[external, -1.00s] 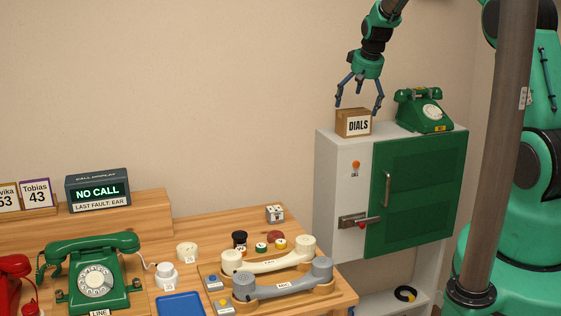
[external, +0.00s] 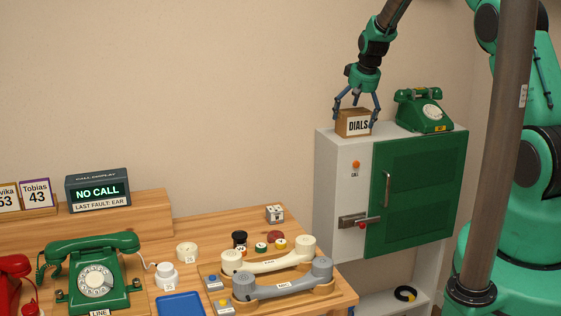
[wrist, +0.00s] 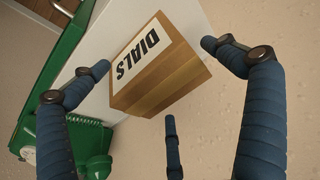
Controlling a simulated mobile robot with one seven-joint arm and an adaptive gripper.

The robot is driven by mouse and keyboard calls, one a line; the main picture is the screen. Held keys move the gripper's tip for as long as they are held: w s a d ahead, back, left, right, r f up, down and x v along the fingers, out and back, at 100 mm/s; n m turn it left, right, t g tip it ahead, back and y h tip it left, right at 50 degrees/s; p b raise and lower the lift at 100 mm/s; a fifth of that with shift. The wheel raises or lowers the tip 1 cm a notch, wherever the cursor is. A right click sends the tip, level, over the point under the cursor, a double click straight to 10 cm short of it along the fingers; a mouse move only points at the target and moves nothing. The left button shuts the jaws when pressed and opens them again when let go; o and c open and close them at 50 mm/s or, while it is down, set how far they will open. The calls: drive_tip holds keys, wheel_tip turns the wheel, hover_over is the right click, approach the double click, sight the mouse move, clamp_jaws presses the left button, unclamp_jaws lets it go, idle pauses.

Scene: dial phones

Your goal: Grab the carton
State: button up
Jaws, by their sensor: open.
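The carton is a small brown box (external: 353,123) with a white label reading DIALS. It stands on top of the white and green cabinet, near its left edge. My gripper (external: 356,116) is open and points down over the carton, with its fingers around the upper part of the box. In the wrist view the carton (wrist: 160,68) lies between the spread blue fingers of my gripper (wrist: 160,80). Gaps show between the fingers and the box there, and I see no clear contact.
A green dial phone (external: 424,110) stands on the cabinet top (external: 388,136), right of the carton. The cabinet's green door (external: 415,195) is shut. A wooden table (external: 215,228) at the lower left holds phones, handsets and small parts. The wall behind the carton is bare.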

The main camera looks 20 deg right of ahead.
drive_tip(key=c, duration=1.6)
drive_tip(key=shift+o, duration=0.2)
drive_tip(key=shift+r, duration=0.85)
wheel_tip(320, 180, up, 2)
drive_tip(key=shift+r, duration=0.1)
drive_tip(key=s+a+r+b, duration=0.1)
drive_tip(key=s, duration=1.5)
drive_tip(key=shift+r, duration=0.1)
